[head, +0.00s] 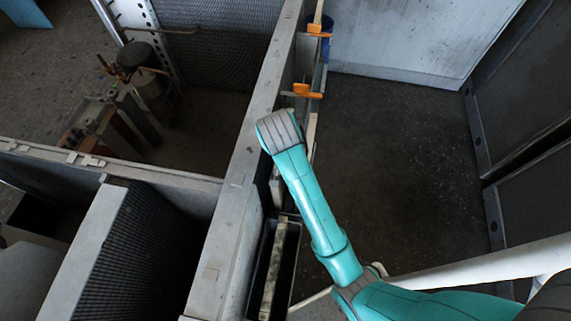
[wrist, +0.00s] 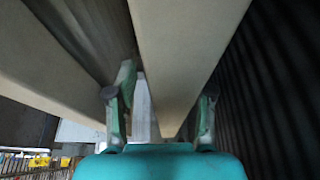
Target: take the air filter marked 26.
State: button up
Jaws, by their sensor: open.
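In the wrist view my gripper (wrist: 163,108) is open, with one finger on each side of a pale, flat panel edge (wrist: 188,45). This panel looks like the frame of an air filter. I cannot tell whether the fingers touch it. No number 26 is readable in either view, so I cannot confirm which filter it is. In the head view my gripper is hidden behind my teal arm and the metal wall. A pale-framed panel with dark mesh (head: 100,238), which looks like a filter, stands at the lower left.
A long metal partition (head: 228,205) runs beside my arm. A narrow dark bin (head: 290,262) sits beside it. Orange clamps (head: 302,91) are at the partition's far end. Dark ribbed material (wrist: 275,95) lies close on the gripper's right. Dark floor (head: 400,150) is clear right of my arm.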

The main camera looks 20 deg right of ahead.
jog(key=shift+f, duration=0.25)
dwell(0.3)
grip_shut()
